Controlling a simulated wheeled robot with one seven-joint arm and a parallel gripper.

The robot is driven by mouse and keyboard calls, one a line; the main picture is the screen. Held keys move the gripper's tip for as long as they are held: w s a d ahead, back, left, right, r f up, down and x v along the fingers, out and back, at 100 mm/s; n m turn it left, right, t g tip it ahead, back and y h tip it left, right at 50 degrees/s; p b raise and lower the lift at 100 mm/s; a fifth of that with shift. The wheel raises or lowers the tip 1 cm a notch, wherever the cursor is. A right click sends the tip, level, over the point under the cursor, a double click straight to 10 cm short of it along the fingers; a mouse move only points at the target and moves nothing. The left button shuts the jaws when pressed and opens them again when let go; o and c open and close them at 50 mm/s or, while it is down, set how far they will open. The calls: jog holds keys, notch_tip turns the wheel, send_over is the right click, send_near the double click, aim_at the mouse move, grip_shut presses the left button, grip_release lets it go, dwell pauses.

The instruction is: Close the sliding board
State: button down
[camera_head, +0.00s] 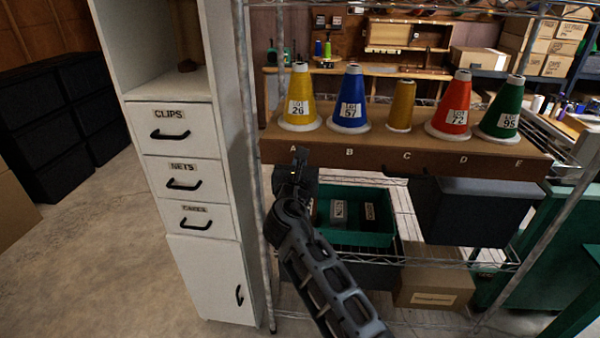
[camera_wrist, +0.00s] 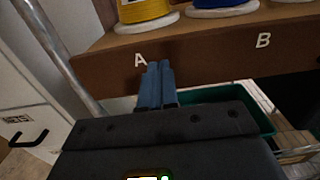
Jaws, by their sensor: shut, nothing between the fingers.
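The brown board (camera_head: 330,152) lies across the wire shelf, its front edge lettered A to E. It carries several thread cones: yellow (camera_head: 299,97), blue (camera_head: 351,98), a smaller golden one (camera_head: 401,106), red (camera_head: 456,104) and green (camera_head: 504,108). My gripper (camera_head: 299,160) is shut and empty at the board's front left, by the letter A. In the wrist view its blue fingertips (camera_wrist: 158,70) overlap the board's front face (camera_wrist: 205,65) just right of the A. I cannot tell whether they touch it.
A metal post (camera_head: 252,130) and a white drawer cabinet (camera_head: 185,160) stand close on the left. A green bin (camera_head: 352,237), a dark grey bin (camera_head: 478,210) and a cardboard box (camera_head: 435,285) sit below the board. Open floor (camera_head: 90,250) lies at far left.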

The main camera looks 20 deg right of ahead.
jog(key=shift+x, duration=0.75)
jog(key=shift+r, duration=0.25)
